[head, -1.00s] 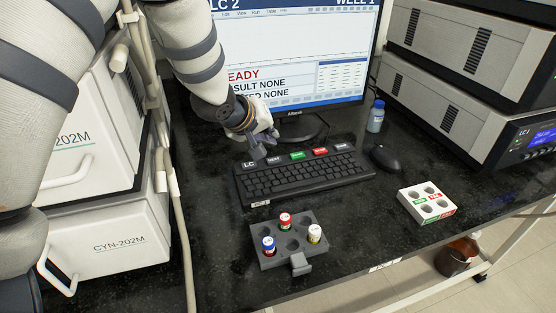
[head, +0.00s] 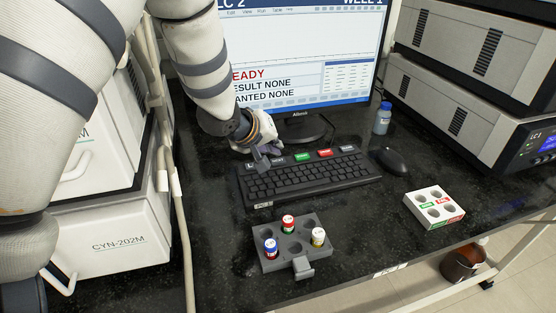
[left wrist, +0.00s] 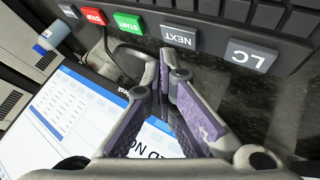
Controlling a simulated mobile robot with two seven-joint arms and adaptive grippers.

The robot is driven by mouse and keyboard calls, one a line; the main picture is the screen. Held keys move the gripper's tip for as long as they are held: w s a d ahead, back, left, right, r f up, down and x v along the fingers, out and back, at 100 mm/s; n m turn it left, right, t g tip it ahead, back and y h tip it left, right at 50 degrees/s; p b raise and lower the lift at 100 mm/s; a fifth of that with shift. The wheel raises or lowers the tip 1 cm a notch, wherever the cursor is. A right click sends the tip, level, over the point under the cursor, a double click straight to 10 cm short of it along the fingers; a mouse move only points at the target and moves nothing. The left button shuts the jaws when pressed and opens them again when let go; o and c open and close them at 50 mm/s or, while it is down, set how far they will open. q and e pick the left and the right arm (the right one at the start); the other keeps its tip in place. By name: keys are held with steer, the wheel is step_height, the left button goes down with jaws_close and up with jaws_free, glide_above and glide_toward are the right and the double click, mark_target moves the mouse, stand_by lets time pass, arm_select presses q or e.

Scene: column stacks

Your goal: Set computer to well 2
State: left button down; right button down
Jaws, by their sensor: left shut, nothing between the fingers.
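The computer monitor (head: 310,60) shows "WELL 1" at its top right and a cropped "LC 2" at its top left. Its text reads "READY", "RESULT NONE" and "WANTED NONE", partly cut off. The black keyboard (head: 305,178) lies in front of it, with large keys along its back edge. In the left wrist view these include LC (left wrist: 250,56), NEXT (left wrist: 179,37), green START (left wrist: 128,23) and red STOP (left wrist: 92,16). My left gripper (head: 263,164) is shut and empty, by the back edge near LC and NEXT; contact cannot be told. My right gripper is out of view.
A grey rack (head: 290,248) with capped vials stands in front of the keyboard. A mouse (head: 391,161), a bottle (head: 382,118) and a white block with holes (head: 435,207) are to the right. White CYN-202M units (head: 110,245) stand left, instruments right.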

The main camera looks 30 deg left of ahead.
mark_target(275, 160)
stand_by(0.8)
arm_select(q)
steer(key=shift+f, duration=0.4)
